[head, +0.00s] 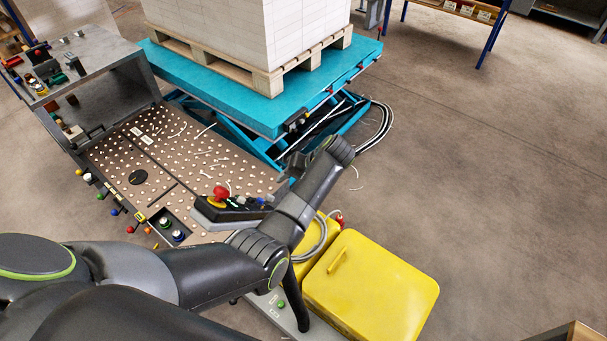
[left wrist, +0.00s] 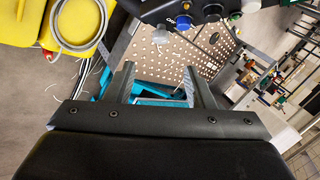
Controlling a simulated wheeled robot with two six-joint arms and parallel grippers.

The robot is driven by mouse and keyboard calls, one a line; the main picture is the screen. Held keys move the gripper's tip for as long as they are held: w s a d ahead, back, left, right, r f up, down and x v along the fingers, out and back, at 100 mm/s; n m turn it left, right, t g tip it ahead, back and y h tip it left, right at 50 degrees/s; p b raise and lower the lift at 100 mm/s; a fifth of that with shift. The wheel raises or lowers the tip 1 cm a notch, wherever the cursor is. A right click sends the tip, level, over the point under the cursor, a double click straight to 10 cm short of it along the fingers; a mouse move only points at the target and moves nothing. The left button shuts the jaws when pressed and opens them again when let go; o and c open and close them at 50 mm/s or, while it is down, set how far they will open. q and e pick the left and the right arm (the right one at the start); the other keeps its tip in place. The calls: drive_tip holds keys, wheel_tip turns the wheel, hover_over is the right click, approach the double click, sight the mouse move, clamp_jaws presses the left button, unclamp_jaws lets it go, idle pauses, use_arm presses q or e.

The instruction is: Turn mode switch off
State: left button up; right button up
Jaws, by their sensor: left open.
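A dark control box with a red mushroom button (head: 220,193) stands at the front edge of the perforated table in the head view, partly hidden by my left arm. Two round knobs (head: 178,236) sit at the table's front corner. In the left wrist view, a dark panel with a blue knob (left wrist: 183,22) and a black knob (left wrist: 213,10) shows at the top edge. I cannot tell which control is the mode switch or its setting. My left gripper (left wrist: 160,85) is open and empty, its fingers apart from the panel. My right gripper is not in view.
The perforated table (head: 200,165) borders a teal lift table (head: 270,115) bearing a wooden pallet (head: 268,80) with a white stack. A yellow box (head: 370,285) stands right of my arm, with a coiled grey cable (left wrist: 78,22) nearby.

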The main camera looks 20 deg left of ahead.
use_arm(q)
drive_tip(key=v, duration=0.5)
drive_tip(key=shift+d+r+b, duration=0.1)
drive_tip(key=shift+r+b, duration=0.1)
drive_tip(key=shift+b, duration=0.1)
drive_tip(key=shift+f, duration=0.1)
